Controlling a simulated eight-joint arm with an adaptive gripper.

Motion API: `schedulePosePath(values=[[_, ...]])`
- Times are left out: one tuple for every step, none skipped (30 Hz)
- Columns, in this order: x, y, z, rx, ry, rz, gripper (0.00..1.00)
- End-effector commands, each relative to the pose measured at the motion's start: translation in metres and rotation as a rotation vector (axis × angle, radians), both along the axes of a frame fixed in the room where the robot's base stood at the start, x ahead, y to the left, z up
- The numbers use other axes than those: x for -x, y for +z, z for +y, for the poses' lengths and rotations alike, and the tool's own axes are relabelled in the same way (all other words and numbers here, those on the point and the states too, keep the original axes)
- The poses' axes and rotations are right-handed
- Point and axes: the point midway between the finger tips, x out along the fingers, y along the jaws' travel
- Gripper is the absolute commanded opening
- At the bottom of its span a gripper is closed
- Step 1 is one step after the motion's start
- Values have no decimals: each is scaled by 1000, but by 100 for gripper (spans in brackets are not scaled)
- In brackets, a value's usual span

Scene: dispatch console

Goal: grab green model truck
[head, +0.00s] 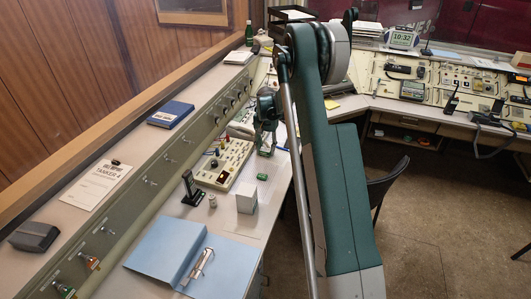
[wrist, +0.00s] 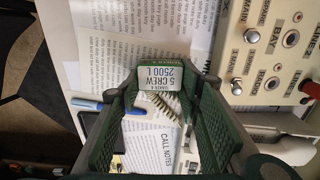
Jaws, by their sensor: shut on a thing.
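My gripper (head: 266,152) hangs over the desk near the switch panel; its two green fingers also show in the wrist view (wrist: 162,85). Between the fingertips is a small green-edged block (wrist: 162,77) with a white label reading "5 CREW 2500 L", upside down. The gripper is shut on this block. I cannot tell from its visible face whether it is the model truck. In the head view a small green object (head: 263,177) shows just below the fingertips, on or above a printed sheet; its shape is too small to make out.
The cream switch panel (head: 224,163) is close on the left. A blue pen (wrist: 88,103) and a coiled cord (wrist: 166,108) lie under the gripper.

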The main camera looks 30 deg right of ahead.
Motion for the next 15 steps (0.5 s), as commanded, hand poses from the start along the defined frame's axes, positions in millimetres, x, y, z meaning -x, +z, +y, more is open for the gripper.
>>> schedulePosePath(values=[[0,0,0,0,0,0,23],[0,0,0,0,0,0,23],[0,1,0,0,0,0,23],[0,2,0,0,0,0,23],[0,2,0,0,0,0,23],[0,4,0,0,0,0,23],[0,6,0,0,0,0,23],[0,8,0,0,0,0,23],[0,11,0,0,0,0,23],[0,14,0,0,0,0,23],[0,17,0,0,0,0,23],[0,22,0,0,0,0,23],[0,26,0,0,0,0,23],[0,30,0,0,0,0,23],[0,36,0,0,0,0,23]])
